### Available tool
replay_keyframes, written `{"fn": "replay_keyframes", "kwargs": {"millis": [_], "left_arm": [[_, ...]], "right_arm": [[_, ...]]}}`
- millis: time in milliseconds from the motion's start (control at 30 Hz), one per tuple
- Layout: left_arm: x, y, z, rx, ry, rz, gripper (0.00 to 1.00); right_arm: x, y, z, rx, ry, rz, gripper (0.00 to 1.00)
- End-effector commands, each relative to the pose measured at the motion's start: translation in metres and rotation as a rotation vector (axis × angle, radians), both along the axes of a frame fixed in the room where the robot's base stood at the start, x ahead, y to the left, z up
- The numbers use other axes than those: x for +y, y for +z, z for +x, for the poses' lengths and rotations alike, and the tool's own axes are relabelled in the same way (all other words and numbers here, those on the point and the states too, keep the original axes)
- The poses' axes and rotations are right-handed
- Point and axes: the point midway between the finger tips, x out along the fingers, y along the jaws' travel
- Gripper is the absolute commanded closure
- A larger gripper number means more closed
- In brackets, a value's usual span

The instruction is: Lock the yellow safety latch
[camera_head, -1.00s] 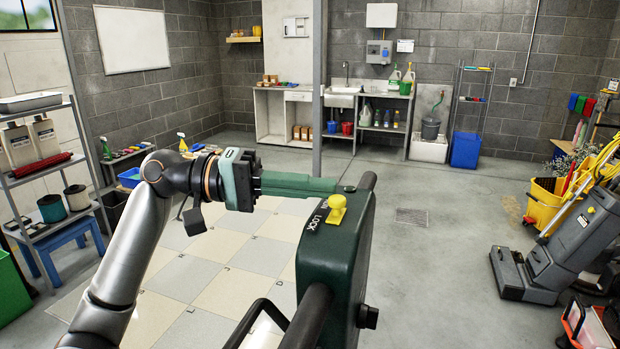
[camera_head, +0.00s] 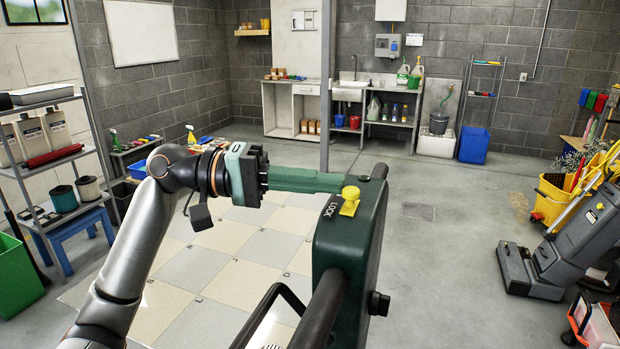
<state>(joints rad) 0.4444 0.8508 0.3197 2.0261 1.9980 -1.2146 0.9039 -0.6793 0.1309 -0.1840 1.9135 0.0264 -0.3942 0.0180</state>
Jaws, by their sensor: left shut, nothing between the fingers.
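The yellow safety latch (camera_head: 350,200) stands up from the top of a dark green machine housing (camera_head: 345,245), right of the middle of the head view. The white word LOCK is printed just left of it. My left gripper (camera_head: 340,184) is shut and empty. Its long green fingers point right, and their tips are at the upper left of the latch, near the housing's top edge. I cannot tell whether they touch the latch. My right gripper is not in view.
Black handle bars (camera_head: 318,310) rise in front of the housing. A yellow mop bucket (camera_head: 553,200) and a grey floor machine (camera_head: 560,255) stand at the right. A shelf rack (camera_head: 85,150) stands at the left. Open floor lies beyond the housing.

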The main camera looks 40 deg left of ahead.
Motion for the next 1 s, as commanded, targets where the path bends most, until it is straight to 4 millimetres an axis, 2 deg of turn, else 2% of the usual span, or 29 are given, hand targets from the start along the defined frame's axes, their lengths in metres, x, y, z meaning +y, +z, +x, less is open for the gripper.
{"fn": "replay_keyframes", "kwargs": {"millis": [67, 167, 600, 800, 1000], "left_arm": [[0.000, -0.004, -0.005, 0.006, -0.015, 0.007, 1.00], [0.012, -0.004, -0.009, 0.006, -0.009, 0.004, 1.00], [0.095, 0.002, -0.046, 0.000, 0.006, -0.004, 1.00], [0.111, 0.004, -0.054, 0.000, 0.007, -0.004, 1.00], [0.113, 0.004, -0.055, 0.000, 0.007, -0.004, 1.00]], "right_arm": [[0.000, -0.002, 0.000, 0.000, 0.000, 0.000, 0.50], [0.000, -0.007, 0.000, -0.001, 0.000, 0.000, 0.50], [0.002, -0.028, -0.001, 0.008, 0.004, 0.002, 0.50], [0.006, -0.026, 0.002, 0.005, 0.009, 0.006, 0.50], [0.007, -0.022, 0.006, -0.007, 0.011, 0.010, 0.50]]}}
